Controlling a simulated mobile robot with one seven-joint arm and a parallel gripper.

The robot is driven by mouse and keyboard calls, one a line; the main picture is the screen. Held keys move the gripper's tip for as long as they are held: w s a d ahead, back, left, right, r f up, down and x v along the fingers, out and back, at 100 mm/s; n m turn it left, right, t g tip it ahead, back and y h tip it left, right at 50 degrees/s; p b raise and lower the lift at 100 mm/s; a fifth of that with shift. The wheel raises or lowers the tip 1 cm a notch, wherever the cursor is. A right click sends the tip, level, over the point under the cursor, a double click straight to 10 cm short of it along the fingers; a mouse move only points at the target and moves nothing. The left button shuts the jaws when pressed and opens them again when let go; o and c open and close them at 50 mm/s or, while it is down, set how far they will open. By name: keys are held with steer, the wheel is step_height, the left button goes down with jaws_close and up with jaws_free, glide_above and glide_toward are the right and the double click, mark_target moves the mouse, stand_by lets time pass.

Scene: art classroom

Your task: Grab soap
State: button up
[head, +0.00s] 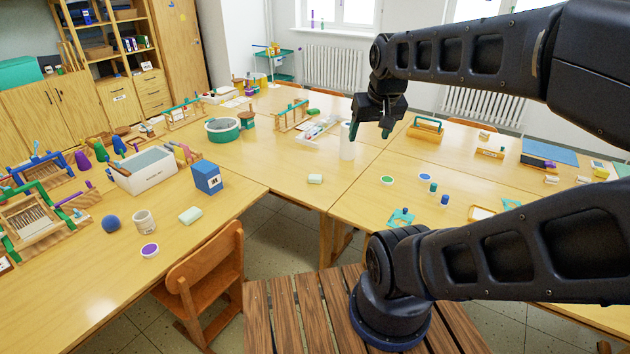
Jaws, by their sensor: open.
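Two small pale bars lie on the wooden tables, and I cannot tell for sure which is the soap. One pale, whitish-green bar (315,179) lies near the front edge of the middle table. The other pale bar (190,215) lies on the left table, right of a beige cup. My gripper (370,131) is open and points down above the far part of the middle tables, right of and beyond the middle bar. It is apart from both bars. No object shows between its fingers.
A white cylinder (347,148) stands just behind my gripper. A blue box (207,178), a white bin (143,172) and a beige cup (144,222) stand on the left table. A chair (205,280) is at its front edge. The table around the middle bar is mostly clear.

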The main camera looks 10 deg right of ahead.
steer(key=w+m+g, duration=0.1)
steer(key=w+m, duration=0.4)
steer(key=w, duration=0.9)
steer(key=m+g, duration=0.4)
steer(key=m, duration=1.3)
glide_above(315, 176)
step_height(315, 176, down, 35)
steer(key=f, duration=0.5)
steer(key=shift+w+a, duration=0.1)
steer(key=shift+a, duration=0.25)
steer(key=shift+s+d+f, duration=0.15)
steer(key=shift+f, duration=1.2)
steer(key=shift+s+d+f, duration=0.1)
steer(key=shift+d+f, duration=0.05)
steer(key=shift+f, duration=1.2)
steer(key=c, duration=1.1)
steer(key=shift+r, duration=0.15)
